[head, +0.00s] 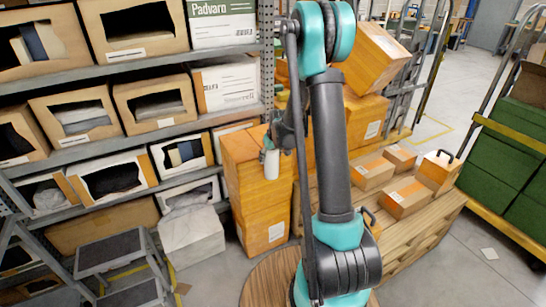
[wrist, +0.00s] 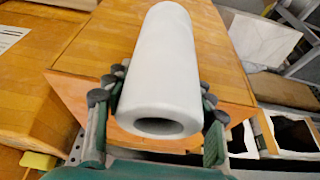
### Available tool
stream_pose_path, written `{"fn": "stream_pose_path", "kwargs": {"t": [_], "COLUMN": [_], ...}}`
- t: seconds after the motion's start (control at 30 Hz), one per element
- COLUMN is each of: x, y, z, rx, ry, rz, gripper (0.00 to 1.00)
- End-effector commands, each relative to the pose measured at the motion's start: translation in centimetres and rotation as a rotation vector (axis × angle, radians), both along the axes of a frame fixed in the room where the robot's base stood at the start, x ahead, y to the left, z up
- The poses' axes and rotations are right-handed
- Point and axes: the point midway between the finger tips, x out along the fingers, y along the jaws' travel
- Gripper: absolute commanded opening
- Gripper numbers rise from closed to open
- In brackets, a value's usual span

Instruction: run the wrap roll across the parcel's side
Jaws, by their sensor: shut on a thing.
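The wrap roll (wrist: 165,60) is a white tube with a hollow core, its open end facing the wrist camera. My gripper (wrist: 160,108) is shut on it, with dark-padded green fingers on both sides near that end. In the head view the small white roll (head: 271,163) hangs upright below my gripper (head: 270,143), in front of the parcel (head: 241,177). The parcel is an orange-brown box on a stack, and its surface (wrist: 80,50) fills much of the wrist view behind the roll. I cannot tell whether the roll touches the parcel.
Shelves with open cartons (head: 158,107) stand at the left, with a grey step stool (head: 112,250) before them. Small boxes (head: 405,196) sit on a wooden platform (head: 425,222) at the right. A trolley with green crates (head: 508,150) stands far right.

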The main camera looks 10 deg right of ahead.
Motion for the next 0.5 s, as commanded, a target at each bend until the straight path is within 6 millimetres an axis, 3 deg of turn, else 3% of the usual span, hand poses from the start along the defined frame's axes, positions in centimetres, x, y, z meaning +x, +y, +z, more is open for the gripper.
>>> {"fn": "stream_pose_path", "kwargs": {"t": [0.5], "x": [-0.6], "y": [2.4], "z": [0.0], "rx": [0.004], "ry": [-0.004], "rz": [0.003], "gripper": [0.28]}}
